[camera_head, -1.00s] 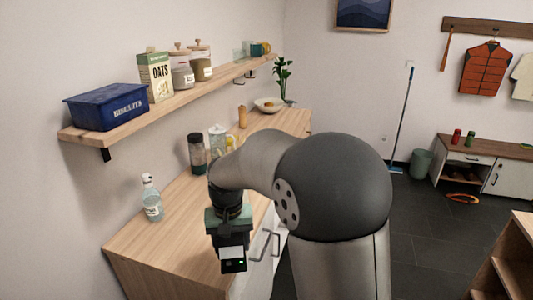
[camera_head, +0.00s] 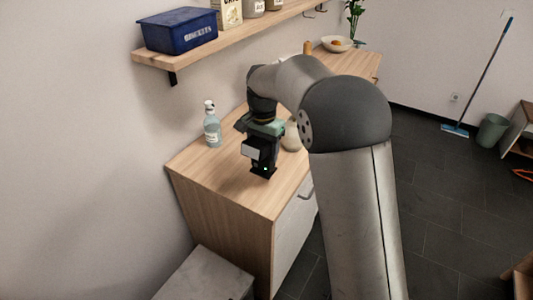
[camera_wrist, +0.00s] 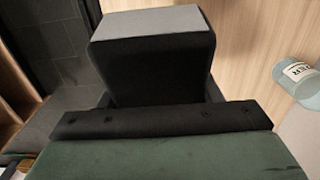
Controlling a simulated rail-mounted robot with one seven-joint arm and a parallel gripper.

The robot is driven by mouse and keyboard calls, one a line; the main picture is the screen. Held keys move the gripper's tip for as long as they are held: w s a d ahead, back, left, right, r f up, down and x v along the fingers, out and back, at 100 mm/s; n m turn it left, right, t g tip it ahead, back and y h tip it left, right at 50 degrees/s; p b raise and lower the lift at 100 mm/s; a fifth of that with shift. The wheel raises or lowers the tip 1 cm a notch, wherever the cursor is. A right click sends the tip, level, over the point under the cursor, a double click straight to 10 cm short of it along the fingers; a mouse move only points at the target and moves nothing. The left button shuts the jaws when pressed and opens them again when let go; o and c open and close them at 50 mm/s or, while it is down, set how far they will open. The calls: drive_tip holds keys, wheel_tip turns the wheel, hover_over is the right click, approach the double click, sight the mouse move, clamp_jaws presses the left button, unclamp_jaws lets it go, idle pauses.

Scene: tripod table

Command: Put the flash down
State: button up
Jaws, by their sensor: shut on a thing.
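The flash (camera_head: 252,151) is a black block with a pale grey face and a small green light low down. My gripper (camera_head: 265,132), green and black, is shut on it and points down over the near part of the wooden counter (camera_head: 232,184). I cannot tell whether the flash's lower end touches the counter top. In the wrist view the flash (camera_wrist: 155,65) sticks out beyond my gripper (camera_wrist: 160,122), its grey face at the top. The fingertips are hidden there.
A pale rounded thing (camera_head: 291,137) is partly hidden behind my gripper. The shelf (camera_head: 190,63) with a blue bin (camera_head: 178,31) hangs above. The counter's near end is clear.

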drive_tip(key=f, duration=0.1)
drive_tip(key=w, duration=0.1)
drive_tip(key=w+f, duration=0.1)
drive_tip(key=shift+w+d+f, duration=0.2)
drive_tip(key=shift+d+f, duration=0.05)
drive_tip(key=shift+f, duration=0.1)
drive_tip(key=shift+w+f+p, duration=0.1)
drive_tip(key=shift+f+p, duration=0.2)
drive_tip(key=shift+f, duration=1.35)
drive_tip(key=shift+f, duration=0.15)
drive_tip(key=o, duration=1.2)
